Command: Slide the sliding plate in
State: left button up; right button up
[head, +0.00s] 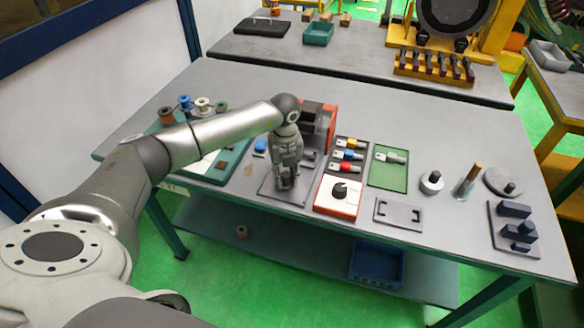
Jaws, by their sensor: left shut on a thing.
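My left gripper (287,183) points down over a flat grey plate (268,196) near the front edge of the table. It is shut on a part at this plate, which I take to be the sliding plate. The gripped part is small and mostly hidden by the fingers. An orange and dark device (328,120) stands directly behind the gripper, partly covered by my wrist. How far the plate sits in relative to this device cannot be made out. My right gripper is not in view.
Right of the gripper are a control box with a black knob (334,208), a key panel (362,142) and a green panel (376,179). A grey plate with two dark handles (383,219) lies further right. Spools (203,104) stand at the left.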

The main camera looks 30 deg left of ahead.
pick_arm(q)
jog(key=shift+w+a+b, duration=0.15)
jog(key=shift+w+b, duration=0.4)
jog(key=shift+w, duration=0.15)
jog(key=shift+w+a+b, duration=0.1)
jog(key=shift+w+b, duration=0.4)
jog(key=shift+w, duration=0.15)
jog(key=shift+w+a+f+b, duration=0.1)
jog(key=shift+w+a+b, duration=0.1)
jog(key=shift+w+b, duration=0.5)
jog(key=shift+w+a+r+b, duration=0.1)
jog(key=shift+w+a+b, duration=0.05)
jog(key=shift+w+b, duration=0.55)
jog(key=shift+w+a+f+b, duration=0.1)
jog(key=shift+w+a+b, duration=0.1)
jog(key=shift+w+b, duration=0.5)
jog(key=o, duration=0.8)
jog(key=shift+p, duration=0.3)
jog(key=shift+r+p, duration=2.35)
jog(key=shift+r, duration=0.8)
jog(key=shift+f, duration=0.1)
